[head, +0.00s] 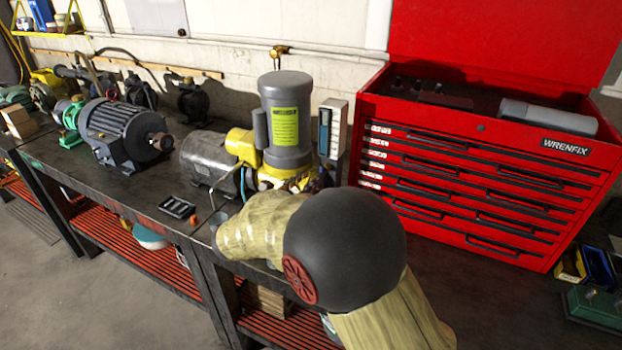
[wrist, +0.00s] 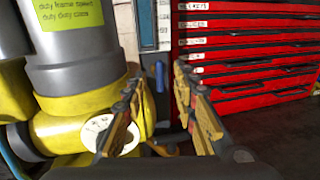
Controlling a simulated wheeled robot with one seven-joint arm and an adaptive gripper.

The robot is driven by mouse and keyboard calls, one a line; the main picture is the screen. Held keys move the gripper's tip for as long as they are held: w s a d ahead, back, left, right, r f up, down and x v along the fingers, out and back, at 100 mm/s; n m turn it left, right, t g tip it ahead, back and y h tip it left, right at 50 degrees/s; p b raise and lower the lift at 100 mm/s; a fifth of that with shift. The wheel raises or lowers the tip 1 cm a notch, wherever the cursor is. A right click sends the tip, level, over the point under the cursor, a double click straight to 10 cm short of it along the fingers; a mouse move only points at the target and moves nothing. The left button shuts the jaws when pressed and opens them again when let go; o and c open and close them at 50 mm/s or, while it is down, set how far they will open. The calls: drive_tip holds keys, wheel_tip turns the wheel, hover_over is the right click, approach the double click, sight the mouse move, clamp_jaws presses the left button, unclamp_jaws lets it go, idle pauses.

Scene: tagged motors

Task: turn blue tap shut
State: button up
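The blue tap (wrist: 159,77) shows in the wrist view as a small upright blue handle, beside the yellow and grey motor (wrist: 85,75). My gripper (wrist: 157,80) is open, with one finger on each side of the handle in the picture. The handle appears beyond the fingertips, and I see no contact. The tap's lower part is unclear behind the fingers. In the head view, the motor (head: 287,115) stands upright on the bench, and my arm covers my gripper and most of the tap area.
A red tool chest (head: 480,180) stands close on the right. A narrow grey-white box (head: 332,128) is behind the motor. A grey motor (head: 120,130) and a small black tray (head: 177,207) are on the bench (head: 130,195) to the left.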

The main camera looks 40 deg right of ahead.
drive_tip(key=shift+w+d+b, duration=0.15)
drive_tip(key=shift+w+d, duration=0.05)
drive_tip(key=shift+d, duration=0.75)
drive_tip(key=shift+w+d+b, duration=0.15)
drive_tip(key=shift+d, duration=0.8)
drive_tip(key=shift+c, duration=0.3)
clamp_jaws()
